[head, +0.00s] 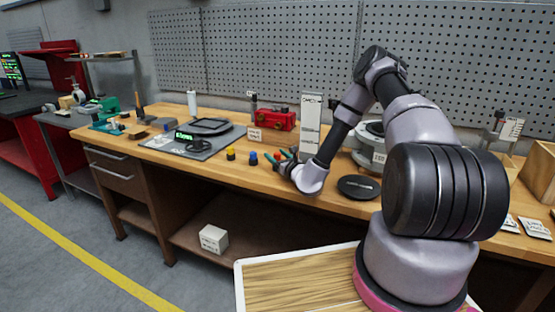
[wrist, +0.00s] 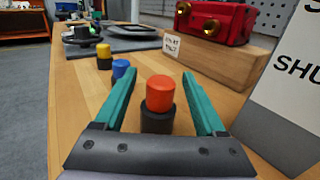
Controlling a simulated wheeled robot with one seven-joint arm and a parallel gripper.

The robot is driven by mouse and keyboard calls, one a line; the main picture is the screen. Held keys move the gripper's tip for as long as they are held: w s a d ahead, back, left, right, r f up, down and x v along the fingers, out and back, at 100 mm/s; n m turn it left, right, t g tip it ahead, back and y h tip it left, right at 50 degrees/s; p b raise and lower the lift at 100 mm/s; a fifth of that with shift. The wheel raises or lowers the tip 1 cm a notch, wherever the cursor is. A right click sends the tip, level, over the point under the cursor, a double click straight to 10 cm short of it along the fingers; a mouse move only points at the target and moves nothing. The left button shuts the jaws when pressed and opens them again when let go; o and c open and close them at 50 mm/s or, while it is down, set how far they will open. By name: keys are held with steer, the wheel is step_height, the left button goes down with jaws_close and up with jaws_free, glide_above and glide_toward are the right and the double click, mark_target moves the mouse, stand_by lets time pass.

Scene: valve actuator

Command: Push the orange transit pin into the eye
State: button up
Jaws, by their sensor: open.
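An orange-red capped peg with a black lower part (wrist: 160,93) stands upright on the bench in the wrist view; it looks like the orange pin. My gripper (wrist: 160,76) is open, with one teal finger on each side of the peg and visible gaps. In the head view my gripper (head: 286,160) is low over the bench front. A red block with brass fittings (wrist: 216,22) sits on a wooden base behind the peg to the right; it also shows in the head view (head: 272,119). I cannot make out the eye.
A blue-topped peg (wrist: 121,69) and a yellow-topped peg (wrist: 104,54) stand to the left. A white sign block (head: 312,112) stands close on the right. A black disc (head: 358,187) lies right of my gripper. A grey mat with a scale (head: 190,143) lies left.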

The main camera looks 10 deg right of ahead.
steer(key=shift+x, duration=1.1)
jaws_close()
steer(key=shift+r, duration=0.1)
